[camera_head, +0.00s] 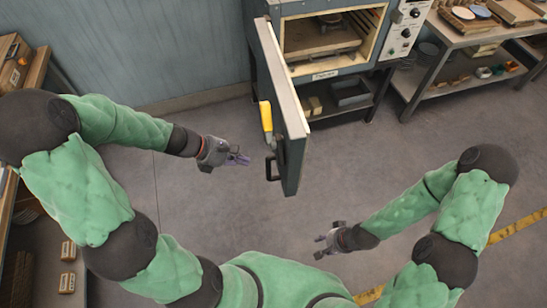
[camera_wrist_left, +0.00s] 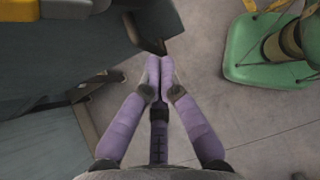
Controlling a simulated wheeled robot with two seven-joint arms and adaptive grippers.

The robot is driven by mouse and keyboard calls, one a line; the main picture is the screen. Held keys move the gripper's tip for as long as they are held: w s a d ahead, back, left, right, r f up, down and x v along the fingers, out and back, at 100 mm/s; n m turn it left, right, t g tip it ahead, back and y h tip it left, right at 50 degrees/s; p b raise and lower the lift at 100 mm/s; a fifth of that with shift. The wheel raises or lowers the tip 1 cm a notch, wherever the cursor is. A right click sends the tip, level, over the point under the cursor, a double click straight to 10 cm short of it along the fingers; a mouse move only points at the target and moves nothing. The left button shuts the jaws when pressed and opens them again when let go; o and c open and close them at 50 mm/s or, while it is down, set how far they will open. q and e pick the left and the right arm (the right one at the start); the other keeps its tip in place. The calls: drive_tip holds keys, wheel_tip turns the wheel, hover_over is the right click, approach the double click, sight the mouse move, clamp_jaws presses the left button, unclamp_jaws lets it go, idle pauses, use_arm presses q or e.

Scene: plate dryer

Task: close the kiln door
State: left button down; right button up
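The kiln (camera_head: 331,73) stands at the top of the head view. Its door (camera_head: 293,118) is swung wide open toward me, and the lit chamber shows. A yellow handle (camera_head: 266,117) and a black pull handle (camera_head: 271,168) are on the door's left face. My left gripper (camera_head: 244,159) is left of the black handle, apart from it in the head view. In the left wrist view its purple fingertips (camera_wrist_left: 161,78) are together with nothing between them, near the dark door (camera_wrist_left: 70,50). My right gripper (camera_head: 318,247) is open and empty, right of and below the door.
A shelf table (camera_head: 428,75) with trays and bowls stands right of the kiln. A wooden shelf unit (camera_head: 38,70) is at the far left. The grey floor (camera_head: 380,150) right of the door and in front of the kiln is clear.

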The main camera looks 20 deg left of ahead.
use_arm(q)
drive_tip(key=b, duration=0.4)
approach(285, 168)
wheel_tip(285, 168, down, 4)
drive_tip(key=shift+w+d+r+b, duration=0.1)
drive_tip(key=shift+w+d, duration=0.15)
drive_tip(key=shift+d, duration=0.35)
drive_tip(key=shift+w+d+r+b, duration=0.15)
drive_tip(key=shift+w+d, duration=0.15)
drive_tip(key=shift+d, duration=0.25)
drive_tip(key=shift+w+d+r+b, duration=0.1)
drive_tip(key=shift+w+d, duration=0.15)
drive_tip(key=shift+d, duration=0.35)
